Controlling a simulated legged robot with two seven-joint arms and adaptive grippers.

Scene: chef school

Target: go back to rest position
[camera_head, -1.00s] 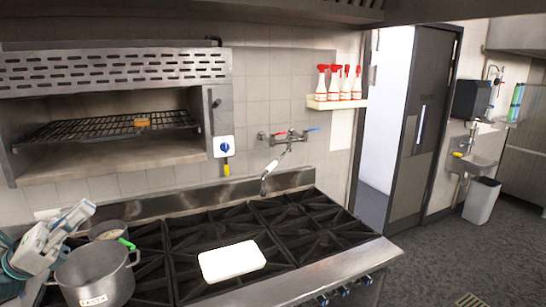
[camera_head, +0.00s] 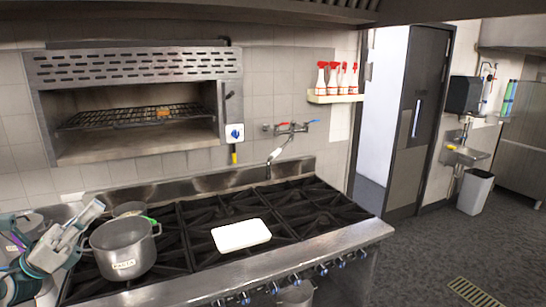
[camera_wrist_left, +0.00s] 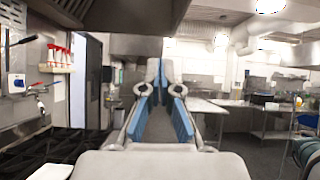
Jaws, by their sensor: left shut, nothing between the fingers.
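My left gripper (camera_head: 84,222) is at the lower left of the head view, beside the pot and the stove's left end, its fingers pointing up and right. It is shut and empty. In the left wrist view its fingers with blue pads (camera_wrist_left: 180,118) point out over the room, with nothing between them. My right gripper is in neither view.
A metal pot (camera_head: 123,250) stands on the black stove grates (camera_head: 195,228), close to my left gripper. A white board (camera_head: 241,235) lies on the grates. An open grill oven (camera_head: 140,70) with a rack hangs above.

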